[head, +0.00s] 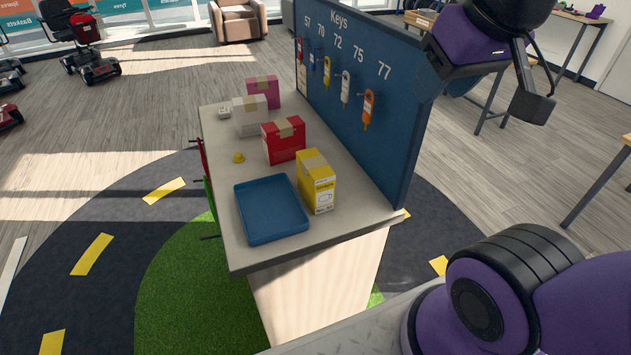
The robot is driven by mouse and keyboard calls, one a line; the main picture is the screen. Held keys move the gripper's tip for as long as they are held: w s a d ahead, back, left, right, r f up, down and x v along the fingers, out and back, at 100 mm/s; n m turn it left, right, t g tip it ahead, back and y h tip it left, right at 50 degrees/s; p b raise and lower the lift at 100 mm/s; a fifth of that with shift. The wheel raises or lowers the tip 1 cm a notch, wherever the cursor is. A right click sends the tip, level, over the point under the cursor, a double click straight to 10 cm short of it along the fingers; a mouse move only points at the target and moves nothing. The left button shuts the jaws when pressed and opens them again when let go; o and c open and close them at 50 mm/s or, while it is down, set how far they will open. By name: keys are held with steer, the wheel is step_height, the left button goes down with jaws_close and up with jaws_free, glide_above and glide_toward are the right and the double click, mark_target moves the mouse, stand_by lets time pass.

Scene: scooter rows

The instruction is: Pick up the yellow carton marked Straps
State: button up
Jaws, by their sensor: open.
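A yellow carton (317,183) with a tan tape strip on top stands upright on the grey counter (345,222). Its front has dark print too small to read with certainty. It stands just right of a blue tray (271,237) and in front of the key board. My gripper (531,82) is open and empty at the upper right. It is high up and well to the right of the carton, with the key board between them in the picture.
A red carton (284,146), a white carton (249,118) and a pink carton (263,92) stand farther back on the counter. A small yellow object (238,157) lies near its left edge. A tall blue key board (390,150) with hanging tags rises along the counter's right side.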

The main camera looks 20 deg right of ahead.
steer(key=o, duration=0.5)
steer(key=shift+w, duration=0.1)
steer(key=o, duration=0.4)
steer(key=shift+g+y, duration=0.6)
steer(key=shift+g, duration=0.2)
steer(key=w, duration=0.2)
steer(key=w+a+f, duration=0.1)
steer(key=w, duration=0.2)
steer(key=w+f, duration=0.1)
steer(key=w, duration=0.2)
steer(key=shift+a+f, duration=0.15)
steer(key=shift+f, duration=0.05)
steer(key=shift+c, duration=0.2)
steer(key=g+h, duration=0.1)
steer(key=g, duration=0.3)
glide_above(315, 162)
steer(key=f, duration=1.8)
steer(key=shift+s+a+f, duration=0.15)
steer(key=shift+s+f, duration=0.05)
steer(key=shift+w+f, duration=0.1)
steer(key=shift+f, duration=5.6)
